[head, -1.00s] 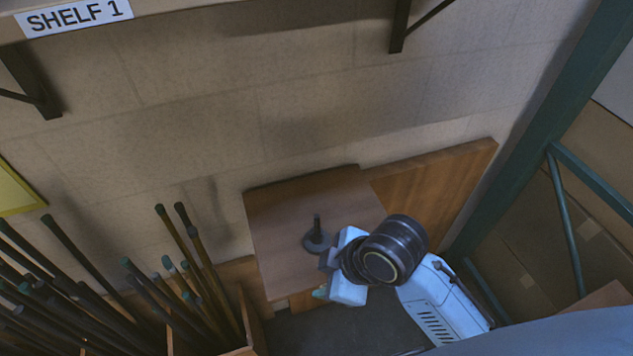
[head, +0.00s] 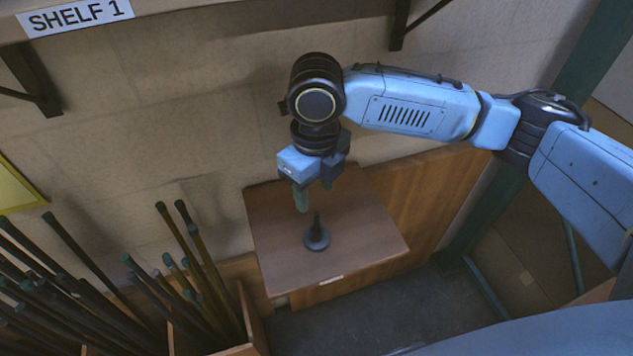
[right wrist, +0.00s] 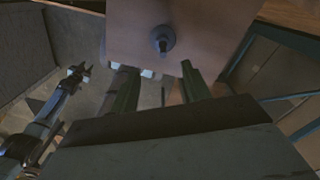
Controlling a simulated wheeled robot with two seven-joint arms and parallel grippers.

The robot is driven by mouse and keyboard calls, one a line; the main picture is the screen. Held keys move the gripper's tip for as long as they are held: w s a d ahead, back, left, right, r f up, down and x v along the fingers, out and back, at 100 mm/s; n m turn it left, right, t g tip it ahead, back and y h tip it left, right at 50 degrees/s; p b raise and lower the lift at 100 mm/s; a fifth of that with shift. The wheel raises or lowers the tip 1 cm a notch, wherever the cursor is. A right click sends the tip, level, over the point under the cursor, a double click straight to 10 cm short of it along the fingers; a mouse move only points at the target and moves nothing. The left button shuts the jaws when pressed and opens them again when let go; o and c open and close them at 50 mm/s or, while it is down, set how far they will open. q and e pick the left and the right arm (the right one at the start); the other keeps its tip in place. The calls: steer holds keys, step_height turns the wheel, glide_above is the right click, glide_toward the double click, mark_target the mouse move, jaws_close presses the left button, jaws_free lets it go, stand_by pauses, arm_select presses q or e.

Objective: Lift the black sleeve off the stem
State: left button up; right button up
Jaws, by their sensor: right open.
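A dark upright stem on a round base (head: 317,238) stands on the small brown table (head: 365,232). It also shows near the top of the right wrist view (right wrist: 162,40). I cannot tell the black sleeve apart from the dark stem. My right gripper (head: 313,191) is open above the table, a little behind and above the stem's top in the head view, not touching it. In the right wrist view its two green fingers (right wrist: 158,68) are apart with nothing between them. What seems to be my left gripper (right wrist: 76,74) is small at the left there; its jaws are unclear.
A wooden bin (head: 252,318) of dark rods (head: 195,265) stands left of the table. A wooden panel (head: 425,195) and wall are behind it. A shelf (head: 190,6) with brackets is overhead. A teal frame (head: 480,220) stands right. The tabletop around the stem is clear.

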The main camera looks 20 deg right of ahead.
mark_target(317, 225)
steer(key=shift+w+d, duration=0.1)
steer(key=shift+d, duration=0.1)
steer(key=shift+f, duration=0.25)
step_height(317, 225, down, 13)
steer(key=shift+r, duration=0.2)
steer(key=shift+c, duration=0.4)
jaws_close()
steer(key=shift+r+p, duration=0.25)
steer(key=shift+p, duration=0.15)
steer(key=shift+r+p, duration=0.3)
steer(key=shift+p, duration=0.1)
steer(key=shift+r, duration=0.1)
